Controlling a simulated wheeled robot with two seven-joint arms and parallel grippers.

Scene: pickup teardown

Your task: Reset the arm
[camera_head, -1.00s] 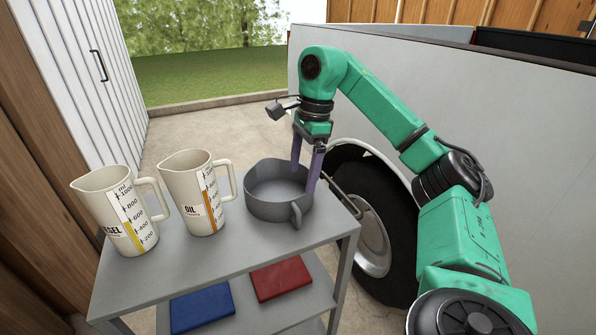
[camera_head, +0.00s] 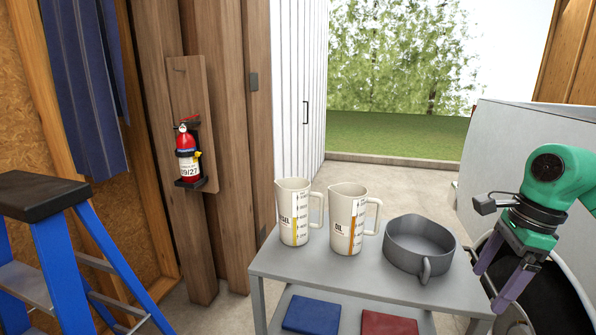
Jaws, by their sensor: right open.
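My right arm comes in from the right edge, and its green wrist with purple fingers shows. My right gripper (camera_head: 490,290) is open and empty. Its fingers point down, just right of the cart, in front of the wheel. A grey round pan (camera_head: 412,262) with a handle sits upright on the cart top (camera_head: 330,272), left of the gripper and apart from it. My left gripper is not in view.
A diesel jug (camera_head: 292,225) and an oil jug (camera_head: 345,232) stand on the cart left of the pan. A blue book-like item (camera_head: 311,315) and a red one (camera_head: 389,324) lie on the lower shelf. A blue stepladder (camera_head: 75,250) and a fire extinguisher (camera_head: 187,158) are at left; a pale vehicle side (camera_head: 520,125) at right.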

